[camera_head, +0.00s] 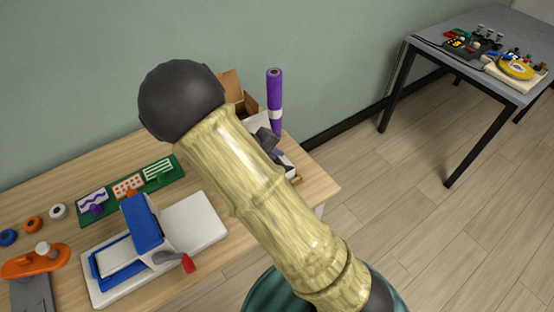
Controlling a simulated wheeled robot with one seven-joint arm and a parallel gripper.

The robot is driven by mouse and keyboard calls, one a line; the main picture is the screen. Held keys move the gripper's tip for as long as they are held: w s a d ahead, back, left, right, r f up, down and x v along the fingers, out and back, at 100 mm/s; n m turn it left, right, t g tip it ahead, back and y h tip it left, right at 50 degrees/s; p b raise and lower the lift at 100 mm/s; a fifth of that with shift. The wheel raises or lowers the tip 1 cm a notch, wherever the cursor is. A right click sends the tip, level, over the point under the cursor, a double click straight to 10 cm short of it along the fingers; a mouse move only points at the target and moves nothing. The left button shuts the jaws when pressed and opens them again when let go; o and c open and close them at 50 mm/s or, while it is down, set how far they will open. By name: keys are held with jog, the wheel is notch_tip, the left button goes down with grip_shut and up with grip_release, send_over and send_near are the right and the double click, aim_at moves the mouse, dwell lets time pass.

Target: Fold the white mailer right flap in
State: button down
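A box with brown inner faces and raised brown flaps (232,85) stands at the back right of the wooden table, and a bit of white wall shows below it. It looks like the white mailer. My arm crosses in front of it and hides most of it, so I cannot make out which flap is the right one or how it stands. Dark grey parts that look like my gripper (268,140) show just past the arm, close to the box's right side. The fingertips are mostly hidden, and I cannot tell whether they touch the box.
A purple roll (275,100) stands upright beside the box. A blue-and-white press with a red handle (187,263), a green board (98,212) and coloured rolls (33,224) occupy the wooden table's left. A grey table (430,62) with tools stands far right; open floor lies between.

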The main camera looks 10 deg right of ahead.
jog(key=shift+a+f+t+h+b, duration=0.3)
jog(key=shift+f+h+b, duration=0.1)
jog(key=shift+b, duration=0.5)
jog(key=shift+s+r, duration=0.1)
jog(key=shift+r, duration=0.05)
jog(key=c, duration=1.7)
grip_release()
jog(key=shift+r, duration=0.1)
jog(key=v, duration=1.7)
jog(key=shift+s+a+f+p, duration=0.1)
jog(key=shift+a+f+p, duration=0.15)
jog(key=shift+a+p, duration=0.1)
